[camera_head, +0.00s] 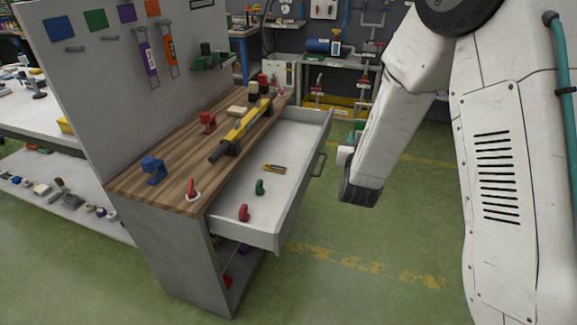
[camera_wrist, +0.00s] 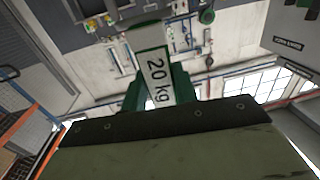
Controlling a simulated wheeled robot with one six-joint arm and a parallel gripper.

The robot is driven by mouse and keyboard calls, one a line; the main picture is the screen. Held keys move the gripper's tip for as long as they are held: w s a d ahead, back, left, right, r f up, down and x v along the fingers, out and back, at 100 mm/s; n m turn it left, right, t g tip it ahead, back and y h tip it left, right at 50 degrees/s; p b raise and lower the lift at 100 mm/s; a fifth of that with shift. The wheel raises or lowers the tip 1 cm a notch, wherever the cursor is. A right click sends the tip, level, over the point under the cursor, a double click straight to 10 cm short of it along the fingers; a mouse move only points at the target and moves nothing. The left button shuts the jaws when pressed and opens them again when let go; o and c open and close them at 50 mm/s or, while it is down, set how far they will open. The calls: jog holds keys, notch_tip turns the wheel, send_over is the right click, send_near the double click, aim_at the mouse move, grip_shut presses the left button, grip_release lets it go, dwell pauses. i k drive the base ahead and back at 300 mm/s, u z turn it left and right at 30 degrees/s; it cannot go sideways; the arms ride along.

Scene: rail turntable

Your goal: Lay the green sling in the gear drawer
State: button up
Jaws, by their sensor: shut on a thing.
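The green sling (camera_wrist: 133,95) shows in the wrist view with a white "20 kg" label, held at my gripper (camera_wrist: 160,120), which is shut on it. In the head view a small green piece (camera_head: 358,126), probably the sling, shows beside my forearm; my arm hides most of it and the gripper. The gear drawer (camera_head: 268,190) is pulled open, left of my arm and apart from it. A red hook-like piece (camera_head: 244,213), a green one (camera_head: 260,187) and a yellow label (camera_head: 275,169) lie in it.
A wooden bench top (camera_head: 180,180) above the drawer carries a yellow-and-black tool (camera_head: 242,130) and red and blue fittings. Purple (camera_head: 147,57) and orange (camera_head: 169,50) slings hang on the panel; the hooks under the blue and green squares are bare. Green floor right of the drawer is clear.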

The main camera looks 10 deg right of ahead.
aim_at(298, 144)
jog(key=z, duration=1.1)
jog(key=i, duration=1.15)
jog(key=u, duration=2.1)
jog(key=i, duration=0.5)
jog(key=z, duration=0.05)
